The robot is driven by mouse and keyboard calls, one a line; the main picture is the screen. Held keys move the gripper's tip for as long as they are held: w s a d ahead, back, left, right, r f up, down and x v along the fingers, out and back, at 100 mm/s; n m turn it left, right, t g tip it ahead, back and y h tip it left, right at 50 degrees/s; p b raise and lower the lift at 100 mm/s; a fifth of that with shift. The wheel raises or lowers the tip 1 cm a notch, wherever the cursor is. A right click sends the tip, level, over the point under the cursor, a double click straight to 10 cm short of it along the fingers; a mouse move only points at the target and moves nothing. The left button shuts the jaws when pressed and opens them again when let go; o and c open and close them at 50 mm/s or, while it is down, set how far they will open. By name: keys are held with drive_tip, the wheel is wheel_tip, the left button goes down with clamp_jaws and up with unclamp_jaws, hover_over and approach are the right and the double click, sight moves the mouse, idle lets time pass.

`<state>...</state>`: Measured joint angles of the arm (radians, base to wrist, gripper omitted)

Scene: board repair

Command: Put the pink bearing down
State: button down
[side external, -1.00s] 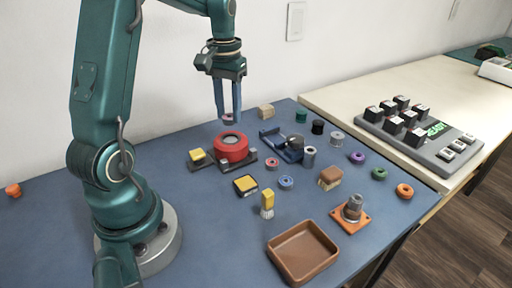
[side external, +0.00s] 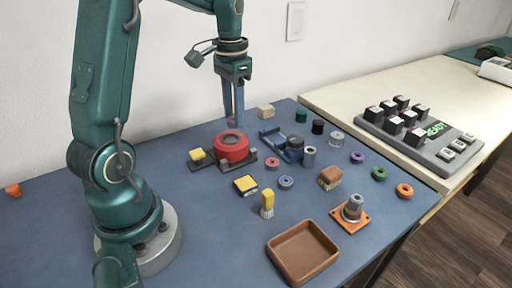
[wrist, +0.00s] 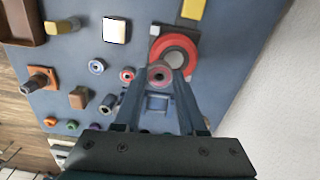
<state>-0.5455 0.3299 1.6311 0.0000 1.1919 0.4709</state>
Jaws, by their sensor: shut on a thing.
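My gripper (side external: 234,116) points down behind the red round unit (side external: 231,147) and is shut on the pink bearing (wrist: 158,76). In the wrist view the bearing sits between the fingertips, its ring and dark bore facing the camera. In the side view only a small pinkish patch of it (side external: 231,121) shows at the fingertips. I cannot tell whether it touches the blue mat (side external: 215,270). A second, reddish-pink ring (side external: 272,163) lies on the mat beside a blue-grey ring (side external: 286,183).
A blue fixture (side external: 281,143) stands right of the red unit, and a tan block (side external: 266,112) lies behind it. Several coloured rings and spools lie to the right. A brown tray (side external: 303,252) is at the front.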

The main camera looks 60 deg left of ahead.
drive_tip(key=d+m, duration=0.8)
drive_tip(key=d, duration=0.1)
drive_tip(key=m, duration=0.5)
hover_over(302, 255)
wheel_tip(302, 255, down, 6)
drive_tip(key=shift+f, duration=2.15)
drive_tip(key=shift+f, duration=0.15)
drive_tip(key=shift+c, duration=2.4)
unclamp_jaws()
